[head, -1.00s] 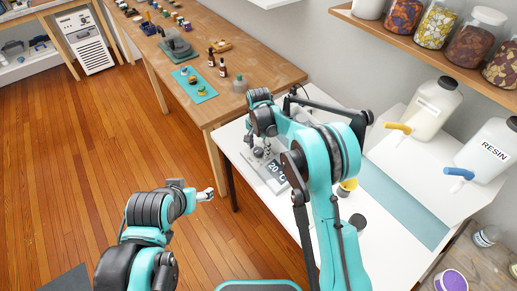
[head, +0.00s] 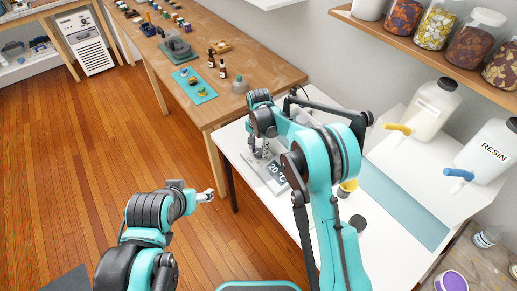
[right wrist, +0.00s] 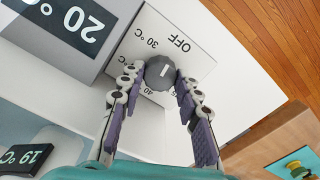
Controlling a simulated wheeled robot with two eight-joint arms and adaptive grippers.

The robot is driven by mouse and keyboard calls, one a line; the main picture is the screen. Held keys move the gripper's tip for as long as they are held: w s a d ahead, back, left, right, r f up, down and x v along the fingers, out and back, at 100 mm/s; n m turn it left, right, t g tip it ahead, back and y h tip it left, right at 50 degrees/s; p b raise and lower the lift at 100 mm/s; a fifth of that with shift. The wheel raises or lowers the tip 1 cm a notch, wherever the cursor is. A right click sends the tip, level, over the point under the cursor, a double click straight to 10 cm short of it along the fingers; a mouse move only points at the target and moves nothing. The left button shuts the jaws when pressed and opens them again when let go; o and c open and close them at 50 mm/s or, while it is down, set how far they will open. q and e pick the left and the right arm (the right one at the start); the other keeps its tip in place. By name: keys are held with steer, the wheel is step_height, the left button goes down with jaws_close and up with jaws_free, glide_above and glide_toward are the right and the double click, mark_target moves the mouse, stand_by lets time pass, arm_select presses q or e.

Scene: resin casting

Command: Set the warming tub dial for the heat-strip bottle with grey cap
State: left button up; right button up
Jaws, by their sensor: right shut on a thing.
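The warming tub's grey housing has a display reading 20 °C, seen in the head view (head: 277,171) and upside down in the right wrist view (right wrist: 68,22). Beside the display is a dark grey round dial (right wrist: 160,74) on a white plate marked OFF, 30 °C and 40. The dial's short white mark points roughly toward OFF. My right gripper (right wrist: 160,80) is shut on the dial, one finger on each side; in the head view it is over the tub (head: 260,150). My left gripper (head: 205,195) hangs over the floor; its jaws are too small to read. I cannot identify the grey-capped heat-strip bottle.
A second display reading 19 °C (right wrist: 22,158) is at the lower left of the right wrist view. A yellow cup (head: 347,187) stands on the white bench. Resin jugs (head: 487,150) stand at the right. Small dark bottles (head: 223,69) stand on the wooden table.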

steer(key=n, duration=1.1)
steer(key=shift+n, duration=0.3)
steer(key=n, duration=1)
steer(key=shift+n, duration=0.5)
steer(key=o, duration=1.2)
steer(key=shift+c, duration=0.2)
